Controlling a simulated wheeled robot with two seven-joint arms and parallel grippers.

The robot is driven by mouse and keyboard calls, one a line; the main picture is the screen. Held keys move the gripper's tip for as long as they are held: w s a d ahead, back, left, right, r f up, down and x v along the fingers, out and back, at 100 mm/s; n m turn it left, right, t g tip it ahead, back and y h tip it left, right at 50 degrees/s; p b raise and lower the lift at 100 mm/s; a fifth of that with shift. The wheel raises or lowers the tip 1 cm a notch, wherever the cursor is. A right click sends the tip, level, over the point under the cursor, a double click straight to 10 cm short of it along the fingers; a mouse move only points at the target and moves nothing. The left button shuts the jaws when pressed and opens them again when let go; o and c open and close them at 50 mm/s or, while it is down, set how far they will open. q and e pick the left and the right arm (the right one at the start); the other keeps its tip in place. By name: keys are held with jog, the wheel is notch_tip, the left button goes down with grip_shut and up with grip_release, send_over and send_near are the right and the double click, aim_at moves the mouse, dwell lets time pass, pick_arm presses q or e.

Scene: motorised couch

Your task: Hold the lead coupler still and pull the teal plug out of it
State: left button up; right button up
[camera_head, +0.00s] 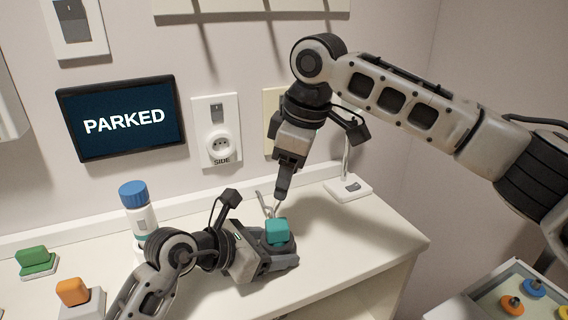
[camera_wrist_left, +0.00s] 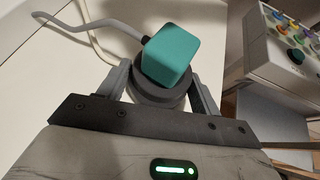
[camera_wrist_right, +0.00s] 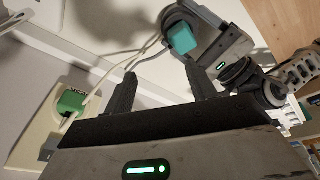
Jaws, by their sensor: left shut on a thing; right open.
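The teal plug (camera_head: 277,231) sits in the dark round lead coupler (camera_wrist_left: 160,94) above the white counter. A grey lead runs from the coupler. My left gripper (camera_head: 280,256) is shut on the coupler, with a finger on each side of it in the left wrist view (camera_wrist_left: 163,86). The plug stands proud of the coupler. My right gripper (camera_head: 281,196) is open and empty, pointing down above and behind the plug. In the right wrist view its fingers (camera_wrist_right: 160,75) are apart, and the plug (camera_wrist_right: 181,40) lies beyond them, not between them.
A blue-capped bottle (camera_head: 139,215), a green block (camera_head: 36,260) and an orange one (camera_head: 72,291) stand left. A white stand (camera_head: 347,188) is behind. A green plug (camera_wrist_right: 71,101) sits in a wall plate. The screen (camera_head: 122,118) reads PARKED. The counter's right is clear.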

aim_at(284, 222)
jog(key=s+f+n, duration=0.1)
jog(key=f, duration=0.2)
jog(key=f+n+g+h, duration=0.1)
jog(key=f+n, duration=0.1)
jog(key=f, duration=0.1)
jog(key=s+a+f+n+h, duration=0.1)
jog(key=f+n, duration=0.1)
jog(key=f, duration=0.1)
jog(key=shift+s+f+g, duration=0.1)
jog(key=shift+s+g, duration=0.2)
dwell(0.3)
grip_shut()
jog(key=shift+r, duration=0.25)
jog(key=shift+r, duration=1.5)
